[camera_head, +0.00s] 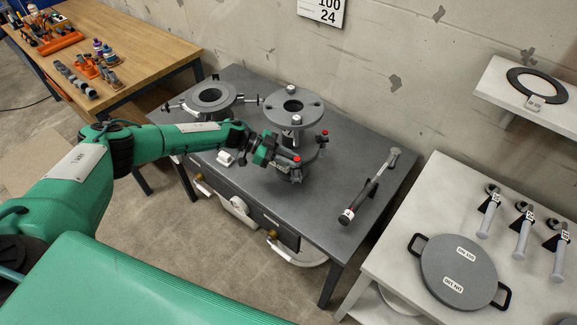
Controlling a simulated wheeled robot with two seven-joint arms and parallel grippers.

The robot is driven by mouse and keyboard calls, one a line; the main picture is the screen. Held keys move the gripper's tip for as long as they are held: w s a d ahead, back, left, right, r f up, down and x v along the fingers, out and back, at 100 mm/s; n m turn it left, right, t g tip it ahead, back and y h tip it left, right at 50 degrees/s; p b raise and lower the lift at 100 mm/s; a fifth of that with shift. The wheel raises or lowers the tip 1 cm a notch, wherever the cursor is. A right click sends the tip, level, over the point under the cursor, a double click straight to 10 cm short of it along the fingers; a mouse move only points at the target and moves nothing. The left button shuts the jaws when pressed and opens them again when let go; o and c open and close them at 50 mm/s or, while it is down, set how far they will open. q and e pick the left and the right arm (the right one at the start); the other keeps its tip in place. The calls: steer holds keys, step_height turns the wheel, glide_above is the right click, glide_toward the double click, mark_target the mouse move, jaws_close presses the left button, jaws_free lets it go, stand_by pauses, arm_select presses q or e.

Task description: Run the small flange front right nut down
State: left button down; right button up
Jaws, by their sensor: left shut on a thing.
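The grey flanged pipe piece (292,105) stands upright at the middle of the dark table. Its round upper plate has a central hole and bolt holes. Red-tipped studs or nuts show around its lower flange, one at the right (324,133). My left gripper (284,158) reaches in from the left at the front of the lower flange. It is shut on a small piece there, which looks like a nut beside a red tip; the jaws mostly hide it. Which nut it is cannot be told for sure. My right gripper is not in view.
A second flange ring (210,95) lies at the table's back left. A long wrench-like tool (371,187) lies at the right of the table. A pale side table holds a grey round lid (458,272) and several handled tools. A wooden bench (120,50) stands far left.

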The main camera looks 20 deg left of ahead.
arm_select(q)
steer(key=shift+w+m+g+b, duration=0.2)
steer(key=shift+m+g+b, duration=0.5)
steer(key=shift+g+b, duration=0.15)
steer(key=c, duration=1.2)
jaws_free()
steer(key=shift+c, duration=0.2)
steer(key=shift+a+r, duration=0.1)
steer(key=shift+a, duration=0.25)
steer(key=b+v, duration=0.4)
steer(key=v, duration=0.9)
